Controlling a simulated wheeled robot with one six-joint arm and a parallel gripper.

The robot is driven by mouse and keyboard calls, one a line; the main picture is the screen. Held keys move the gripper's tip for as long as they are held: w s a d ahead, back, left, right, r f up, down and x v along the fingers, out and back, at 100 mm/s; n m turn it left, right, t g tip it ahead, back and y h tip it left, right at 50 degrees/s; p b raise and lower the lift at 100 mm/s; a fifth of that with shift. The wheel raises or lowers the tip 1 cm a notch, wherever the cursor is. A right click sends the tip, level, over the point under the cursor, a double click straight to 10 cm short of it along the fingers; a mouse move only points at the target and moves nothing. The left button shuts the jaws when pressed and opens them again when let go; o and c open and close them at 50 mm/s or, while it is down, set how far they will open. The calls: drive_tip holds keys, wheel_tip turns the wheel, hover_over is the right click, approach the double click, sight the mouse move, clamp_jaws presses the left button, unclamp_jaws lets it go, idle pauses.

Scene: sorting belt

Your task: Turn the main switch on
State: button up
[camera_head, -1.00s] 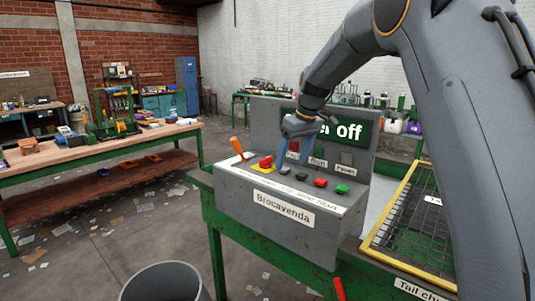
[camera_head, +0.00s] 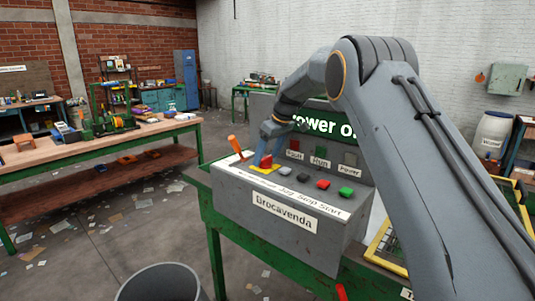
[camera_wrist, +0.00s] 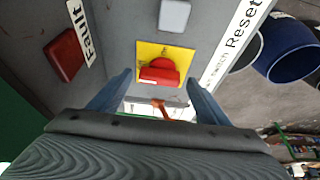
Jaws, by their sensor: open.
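The main switch (camera_wrist: 160,72) is a red rotary knob on a yellow plate (camera_wrist: 177,51), seen in the wrist view just ahead of my fingers. In the head view the red knob (camera_head: 266,160) shows between my fingers on the left part of the grey control box (camera_head: 300,238). My gripper (camera_head: 264,165) is open above it, with one blue finger on each side. In the wrist view my gripper (camera_wrist: 157,80) has its fingers apart on either side of the knob, and I cannot tell whether they touch it. The display (camera_head: 322,126) reads "Power o…", the rest hidden by my arm.
An orange-handled lever (camera_head: 235,143) stands left of the switch. Black, red and green buttons (camera_head: 323,184) sit to its right. A red Fault lamp (camera_wrist: 66,54) is on the back panel. A grey bin (camera_head: 160,283) stands on the floor in front.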

drive_tip(key=shift+w+f, duration=0.1)
drive_tip(key=shift+f, duration=0.15)
drive_tip(key=c, duration=1.1)
drive_tip(key=shift+o, duration=0.2)
